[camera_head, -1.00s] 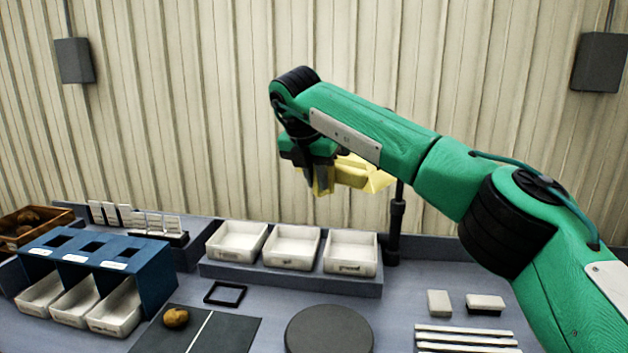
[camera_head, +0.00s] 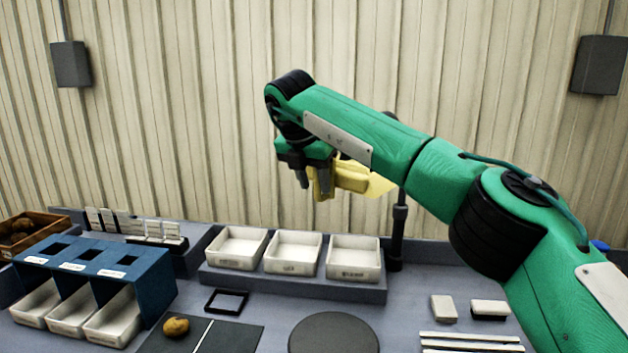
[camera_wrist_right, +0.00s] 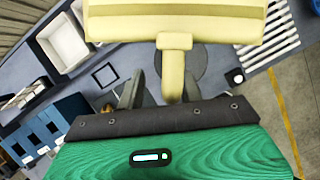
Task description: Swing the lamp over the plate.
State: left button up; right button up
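The lamp has a yellow head (camera_head: 352,178) on a dark post (camera_head: 398,230) behind the right end of the white trays. In the right wrist view the yellow head (camera_wrist_right: 175,22) spans the top, and its short handle (camera_wrist_right: 174,68) points down between my fingers. My left gripper is out of view.
White trays (camera_head: 294,268) stand on a raised shelf behind the plate. A dark mat (camera_head: 232,337) with a potato (camera_head: 176,326) and a black frame (camera_head: 227,312) lie left. A blue bin rack (camera_head: 150,275) stands further left. White strips (camera_head: 470,337) and blocks lie right.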

jog(key=shift+s+d+r, duration=0.15)
jog(key=shift+s, duration=0.1)
jog(key=shift+r, duration=0.25)
jog(key=v, duration=1.3)
jog(key=shift+b, duration=0.3)
